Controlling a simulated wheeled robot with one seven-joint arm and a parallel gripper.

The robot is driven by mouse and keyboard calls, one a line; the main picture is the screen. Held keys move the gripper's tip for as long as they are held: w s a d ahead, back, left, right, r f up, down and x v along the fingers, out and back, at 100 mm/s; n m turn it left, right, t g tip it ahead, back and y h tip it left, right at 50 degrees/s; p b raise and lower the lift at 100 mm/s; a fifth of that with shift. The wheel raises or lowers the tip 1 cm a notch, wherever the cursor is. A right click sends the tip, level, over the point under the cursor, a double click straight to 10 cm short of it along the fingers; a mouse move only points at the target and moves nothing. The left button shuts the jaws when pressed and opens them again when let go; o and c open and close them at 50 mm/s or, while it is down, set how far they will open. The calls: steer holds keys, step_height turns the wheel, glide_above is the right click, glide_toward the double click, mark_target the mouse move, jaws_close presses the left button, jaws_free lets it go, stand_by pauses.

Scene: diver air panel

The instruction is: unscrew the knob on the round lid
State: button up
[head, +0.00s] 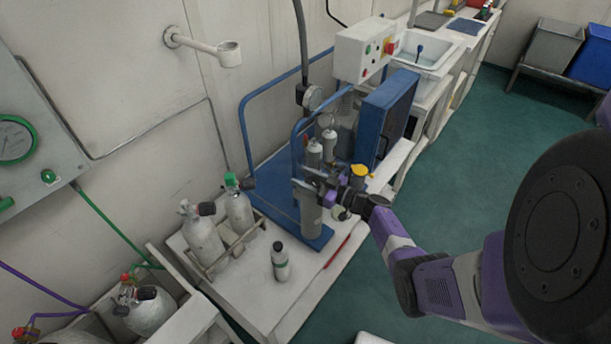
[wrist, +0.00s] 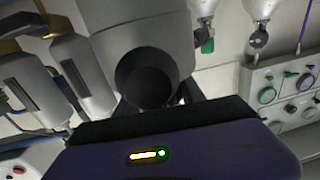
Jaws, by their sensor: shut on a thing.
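A grey upright cylinder (head: 311,215) stands at the front of the blue compressor frame in the head view. My gripper (head: 314,183) is at its top end, reaching in from the right, with its jaws shut on the knob of the round lid. The fingers hide most of the knob and lid, so how the knob sits cannot be told. In the wrist view, a large grey cylindrical body (wrist: 145,35) with a dark round face (wrist: 147,78) fills the middle, close beyond the purple gripper body. The fingertips are mostly hidden there.
A small grey bottle (head: 280,263) and two racked cylinders (head: 203,240) stand to the left on the white bench. A yellow-topped fitting (head: 360,171) is close right of the gripper. A blue box (head: 385,115) and pipes stand behind. The green floor at right is open.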

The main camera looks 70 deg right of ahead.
steer(key=n+y+b, duration=0.1)
steer(key=y, duration=0.1)
steer(key=n+y+b, duration=0.1)
steer(key=y, duration=0.1)
steer(key=n+y+b, duration=0.1)
steer(key=n+y, duration=0.1)
steer(key=shift+a+f+b, duration=0.2)
steer(key=shift+a+b, duration=0.2)
steer(key=shift+s+a+r+n+g+y+b, duration=0.1)
steer(key=shift+a+n+g+y+b, duration=0.15)
steer(key=shift+n+y+b, duration=0.35)
steer(key=shift+a+r+n+g+y+b, duration=0.1)
steer(key=shift+n+g+y+b, duration=0.35)
steer(key=shift+y, duration=0.45)
steer(key=o, duration=1.4)
steer(key=shift+c, duration=0.2)
steer(key=b+v, duration=0.1)
steer(key=v, duration=0.6)
steer(key=shift+s, duration=0.35)
steer(key=shift+d+f, duration=0.1)
steer(key=shift+d, duration=0.05)
